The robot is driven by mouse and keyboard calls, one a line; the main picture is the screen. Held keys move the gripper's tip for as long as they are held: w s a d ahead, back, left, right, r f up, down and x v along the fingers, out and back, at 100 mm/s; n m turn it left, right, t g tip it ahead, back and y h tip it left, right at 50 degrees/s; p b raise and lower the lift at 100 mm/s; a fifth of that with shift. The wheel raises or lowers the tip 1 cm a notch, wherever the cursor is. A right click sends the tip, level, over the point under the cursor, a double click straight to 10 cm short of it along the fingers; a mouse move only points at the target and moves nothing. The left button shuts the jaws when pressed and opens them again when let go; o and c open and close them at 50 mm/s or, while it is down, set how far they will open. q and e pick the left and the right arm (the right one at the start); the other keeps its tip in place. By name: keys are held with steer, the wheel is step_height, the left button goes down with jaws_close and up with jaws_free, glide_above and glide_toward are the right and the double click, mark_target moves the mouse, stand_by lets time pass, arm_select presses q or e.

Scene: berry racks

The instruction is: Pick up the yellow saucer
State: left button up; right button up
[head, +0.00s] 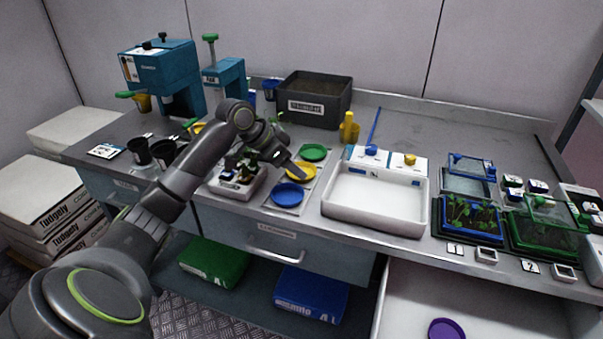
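The yellow saucer (306,176) lies on a pale mat on the bench. It sits between the green saucer (313,152) behind it and the blue saucer (287,195) in front. My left gripper (299,173) reaches in from the left, its tip over the left part of the yellow saucer and hiding some of it. I cannot tell whether the fingers touch the saucer or whether they are open. My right gripper is not in view.
A white tray with small plants (228,191) stands under my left wrist. A wide white basin (333,203) is right of the saucers. The dark substrate box (332,119) stands behind. Black cups (140,151) are at left, and green-planted trays (441,227) are at right.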

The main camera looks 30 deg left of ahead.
mark_target(311, 170)
arm_select(q)
steer(key=shift+x, duration=1.45)
steer(key=shift+c, duration=0.4)
steer(key=c, duration=0.5)
steer(key=shift+r, duration=0.1)
